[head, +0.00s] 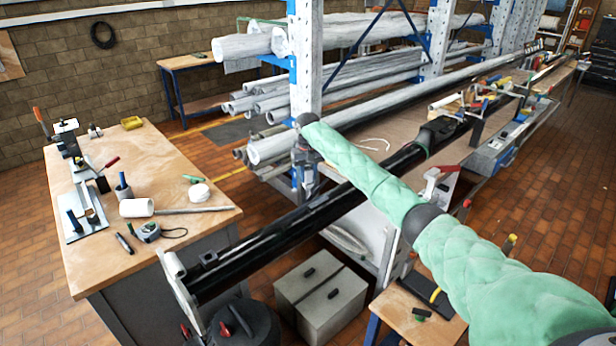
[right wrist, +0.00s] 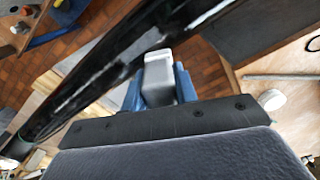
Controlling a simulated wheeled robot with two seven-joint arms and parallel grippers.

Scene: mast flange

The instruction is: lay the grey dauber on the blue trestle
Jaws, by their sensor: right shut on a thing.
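My right gripper (head: 306,165) hangs at the end of the green-sleeved arm, just beyond the black mast (head: 290,225). In the right wrist view its blue fingers (right wrist: 160,92) are shut on a light grey block-like piece, which looks like the grey dauber (right wrist: 158,72). The rest of that piece is hidden. The mast passes close to the left of the fingers there. A low wooden-topped stand with blue legs, seemingly the blue trestle (head: 398,322), is at the bottom right, partly behind my arm, with small dark items on it. My left gripper is not in view.
A wooden workbench (head: 85,262) with tools, a white-headed mallet (head: 136,208) and a tape measure (head: 147,232) stands at left. A grey box (head: 320,292) sits on the floor below the mast. A pipe rack (head: 305,60) fills the back. Brick floor is open at right.

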